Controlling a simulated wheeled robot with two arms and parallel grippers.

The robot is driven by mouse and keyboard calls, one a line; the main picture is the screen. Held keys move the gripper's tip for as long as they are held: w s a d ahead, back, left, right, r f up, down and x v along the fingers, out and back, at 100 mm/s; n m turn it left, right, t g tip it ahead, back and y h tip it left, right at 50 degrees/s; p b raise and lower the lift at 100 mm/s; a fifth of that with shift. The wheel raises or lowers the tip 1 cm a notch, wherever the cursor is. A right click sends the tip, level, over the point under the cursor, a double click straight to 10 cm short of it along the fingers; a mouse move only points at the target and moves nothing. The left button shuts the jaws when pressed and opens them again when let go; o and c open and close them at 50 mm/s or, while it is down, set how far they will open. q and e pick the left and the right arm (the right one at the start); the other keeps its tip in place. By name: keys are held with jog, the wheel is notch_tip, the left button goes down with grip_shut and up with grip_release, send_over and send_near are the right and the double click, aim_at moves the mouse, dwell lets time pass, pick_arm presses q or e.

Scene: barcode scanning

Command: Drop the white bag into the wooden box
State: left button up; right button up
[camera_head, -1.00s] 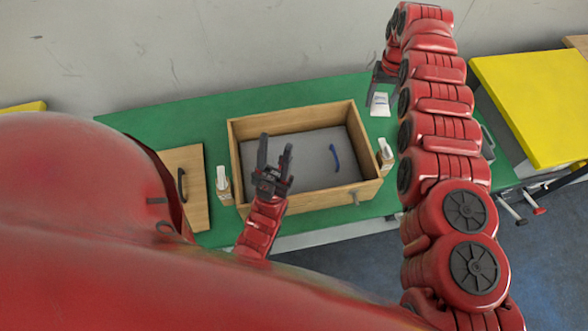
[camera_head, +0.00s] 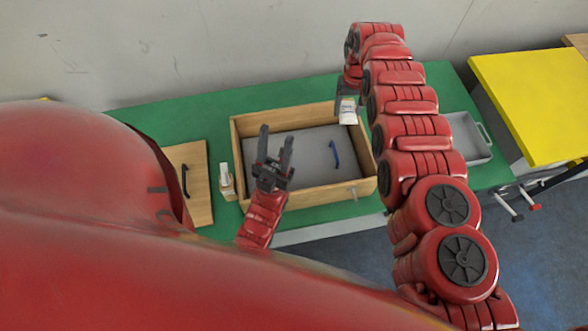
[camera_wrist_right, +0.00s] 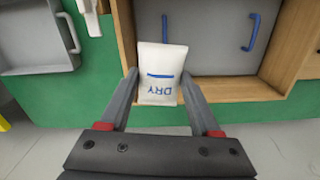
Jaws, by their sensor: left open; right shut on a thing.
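The white bag (camera_head: 347,112), small and flat, is held in my right gripper (camera_head: 348,86), which is shut on it. In the head view it overlaps the back right corner of the wooden box (camera_head: 325,196). The right wrist view shows blue "DRY" lettering on the bag (camera_wrist_right: 160,85), held between the fingers in front of the box (camera_wrist_right: 235,89). Its exact height above the rim cannot be told. The box is open-topped, with a grey floor and a blue handle-shaped piece (camera_head: 335,154) inside. My left gripper (camera_head: 276,136) is open and empty, overlapping the box's left front part.
A white-topped item (camera_head: 225,180) stands left of the box, beside a wooden board with a dark handle (camera_head: 190,185). A grey tray (camera_head: 468,135) lies to the right on the green table (camera_head: 190,118). A yellow table (camera_head: 530,100) stands further right.

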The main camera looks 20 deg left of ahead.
jog(key=s+a+f+n+p, duration=0.2)
jog(key=s+a+f+p, duration=0.15)
jog(key=s+a, duration=0.45)
notch_tip(320, 180, down, 7)
jog(key=b, duration=0.5)
jog(key=shift+w+a+r+b, duration=0.15)
jog(key=shift+w+a+b, duration=0.1)
jog(key=shift+a+b, duration=0.15)
jog(key=o, duration=1.4)
jog(key=shift+o, duration=0.2)
jog(key=shift+r, duration=0.2)
